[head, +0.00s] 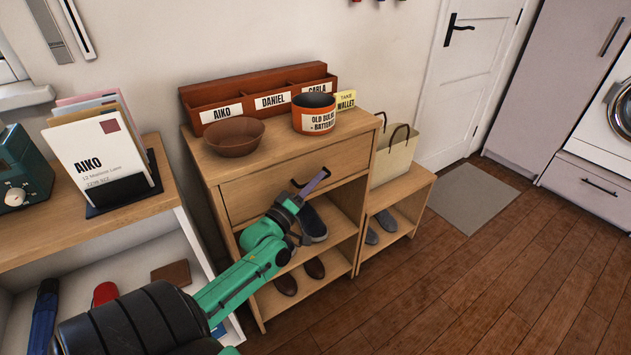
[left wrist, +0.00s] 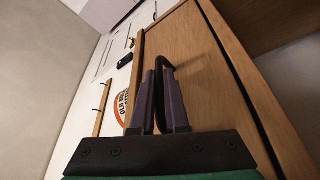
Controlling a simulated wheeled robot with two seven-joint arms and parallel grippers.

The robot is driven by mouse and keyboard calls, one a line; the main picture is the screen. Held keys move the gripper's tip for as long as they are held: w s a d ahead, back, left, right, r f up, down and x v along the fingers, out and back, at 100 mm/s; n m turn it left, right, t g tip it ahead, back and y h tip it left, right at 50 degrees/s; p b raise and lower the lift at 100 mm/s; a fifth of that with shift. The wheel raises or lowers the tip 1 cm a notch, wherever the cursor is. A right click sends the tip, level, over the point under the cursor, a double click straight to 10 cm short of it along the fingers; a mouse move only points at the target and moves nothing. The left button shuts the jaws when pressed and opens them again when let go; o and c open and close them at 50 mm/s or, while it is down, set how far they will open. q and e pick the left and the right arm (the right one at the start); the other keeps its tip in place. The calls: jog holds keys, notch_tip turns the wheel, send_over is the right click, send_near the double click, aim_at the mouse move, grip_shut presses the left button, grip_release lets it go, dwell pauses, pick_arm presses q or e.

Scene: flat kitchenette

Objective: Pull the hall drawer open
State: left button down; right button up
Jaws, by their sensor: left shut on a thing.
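The hall drawer (head: 262,190) is the wooden front under the top of the shoe cabinet, and it looks flush with the cabinet. Its dark bar handle (head: 294,183) is partly hidden by my left gripper (head: 316,182). In the left wrist view, the black handle (left wrist: 164,60) curves out from the wooden drawer front (left wrist: 205,75) and passes between the purple fingers of the left gripper (left wrist: 160,78). The fingers are shut on the handle. My right gripper is in neither view.
A brown bowl (head: 235,138), an orange-and-white tub (head: 314,115) and a labelled letter rack (head: 240,95) stand on the cabinet (head: 270,148). Shoes sit on shelves below. A bench with a bag (head: 395,158) stands to the right. The wooden floor (head: 470,290) in front is clear.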

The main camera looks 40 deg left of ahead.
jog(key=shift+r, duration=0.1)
pick_arm(q)
jog(key=shift+d, duration=0.2)
jog(key=s+d+p, duration=0.3)
jog(key=d+p, duration=0.1)
jog(key=d, duration=0.5)
jog(key=s+d+p, duration=0.2)
jog(key=d+p, duration=0.3)
jog(key=d, duration=0.4)
jog(key=shift+s+d, duration=0.35)
jog(key=shift+s, duration=0.05)
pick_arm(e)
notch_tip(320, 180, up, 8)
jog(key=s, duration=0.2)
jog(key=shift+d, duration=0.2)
pick_arm(q)
jog(key=c, duration=0.9)
grip_release()
